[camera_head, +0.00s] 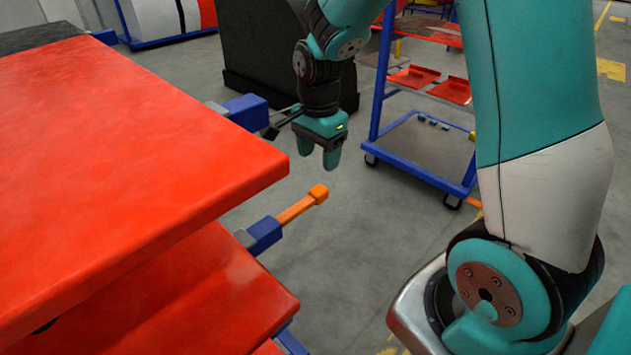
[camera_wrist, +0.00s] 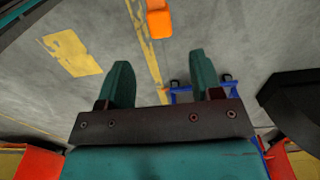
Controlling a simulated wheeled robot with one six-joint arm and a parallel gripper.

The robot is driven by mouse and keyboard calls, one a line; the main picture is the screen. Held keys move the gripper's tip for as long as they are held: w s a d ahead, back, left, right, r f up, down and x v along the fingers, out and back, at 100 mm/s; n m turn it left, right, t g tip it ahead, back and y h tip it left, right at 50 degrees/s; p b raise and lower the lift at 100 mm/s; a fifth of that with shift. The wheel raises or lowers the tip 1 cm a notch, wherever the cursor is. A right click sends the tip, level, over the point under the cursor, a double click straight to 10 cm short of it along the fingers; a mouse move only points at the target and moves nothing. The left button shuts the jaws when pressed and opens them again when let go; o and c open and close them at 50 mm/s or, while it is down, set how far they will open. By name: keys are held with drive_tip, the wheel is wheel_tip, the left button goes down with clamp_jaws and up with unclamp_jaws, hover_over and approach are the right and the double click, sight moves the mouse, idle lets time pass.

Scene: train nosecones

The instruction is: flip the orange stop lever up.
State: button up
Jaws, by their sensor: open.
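The orange stop lever (camera_head: 302,205) sticks out to the right from a blue mount (camera_head: 264,235) on the side of the red shelving. It slants slightly up towards its thick orange end knob. My gripper (camera_head: 320,160) hangs above the lever with its teal fingers pointing down, apart from it. In the wrist view the open gripper (camera_wrist: 165,85) has nothing between its fingers. The lever's orange end (camera_wrist: 160,22) shows at the top of the wrist view, beyond the fingertips. The rest of the lever is out of the wrist view.
A large red shelf (camera_head: 120,150) fills the left, with a lower red shelf (camera_head: 205,285) under it. Another blue block (camera_head: 246,110) is on the upper shelf's edge. A blue wheeled cart (camera_head: 415,145) stands behind. Grey floor lies clear around the lever.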

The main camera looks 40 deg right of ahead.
sight(318, 189)
wheel_tip(318, 189, down, 10)
drive_tip(key=shift+p, duration=0.45)
drive_tip(key=shift+c, duration=0.2)
